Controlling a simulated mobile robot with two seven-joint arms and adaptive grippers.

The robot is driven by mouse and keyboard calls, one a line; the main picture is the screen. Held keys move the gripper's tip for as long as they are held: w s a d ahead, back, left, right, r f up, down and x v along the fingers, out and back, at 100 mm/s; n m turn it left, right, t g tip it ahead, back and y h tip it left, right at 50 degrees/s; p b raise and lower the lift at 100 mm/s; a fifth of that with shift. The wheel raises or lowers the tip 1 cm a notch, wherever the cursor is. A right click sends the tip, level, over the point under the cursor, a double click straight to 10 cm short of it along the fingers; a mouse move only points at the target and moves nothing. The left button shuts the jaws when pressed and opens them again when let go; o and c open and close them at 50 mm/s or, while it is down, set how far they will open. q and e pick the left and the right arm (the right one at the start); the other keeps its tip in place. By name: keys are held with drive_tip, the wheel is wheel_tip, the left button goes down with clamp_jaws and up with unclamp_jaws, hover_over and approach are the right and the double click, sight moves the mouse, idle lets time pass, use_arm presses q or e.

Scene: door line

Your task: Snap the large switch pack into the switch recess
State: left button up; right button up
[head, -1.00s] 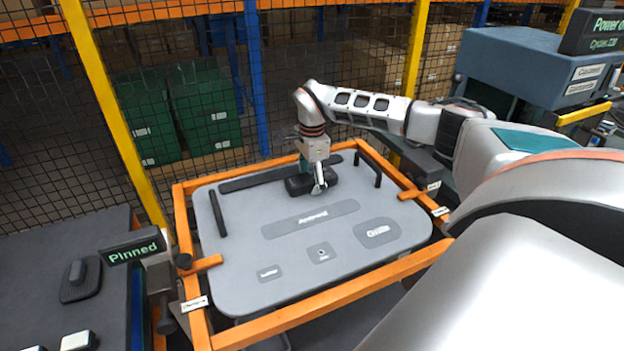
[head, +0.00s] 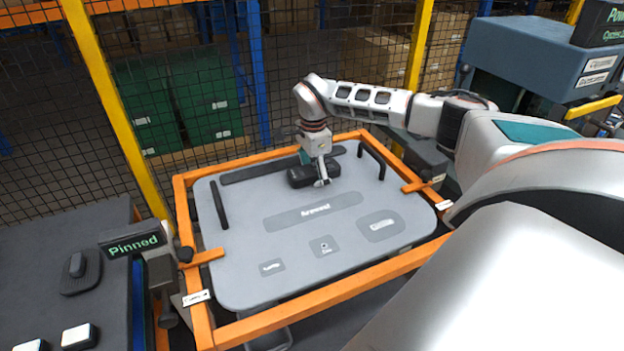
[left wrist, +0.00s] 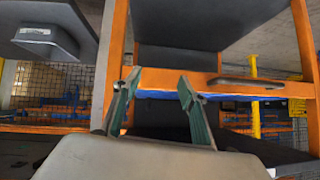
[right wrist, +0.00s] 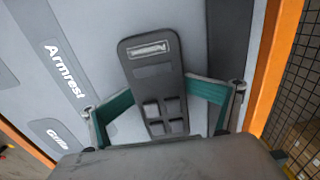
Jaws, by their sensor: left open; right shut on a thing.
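The large switch pack (head: 314,174) is a dark, flat block with several square buttons and a light label strip, seen face on in the right wrist view (right wrist: 155,75). My right gripper (head: 319,172) is shut on it, one finger at each long side (right wrist: 163,105). The pack is over the far part of the grey door panel (head: 240,255), beside a long dark strip (head: 255,175). I cannot tell whether it touches the panel. I cannot make out the switch recess for certain. My left gripper (left wrist: 156,90) is open and empty, away from the panel.
An orange frame (head: 340,285) surrounds the panel, which has two black upright handles and marked areas such as Armrest (head: 315,211). A "Pinned" sign (head: 132,244) stands left. A dark table (head: 40,290) holds small parts. A blue-grey machine (head: 535,60) stands at the right.

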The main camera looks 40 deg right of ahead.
wheel_tip(320, 180, up, 12)
drive_tip(key=shift+f, duration=0.2)
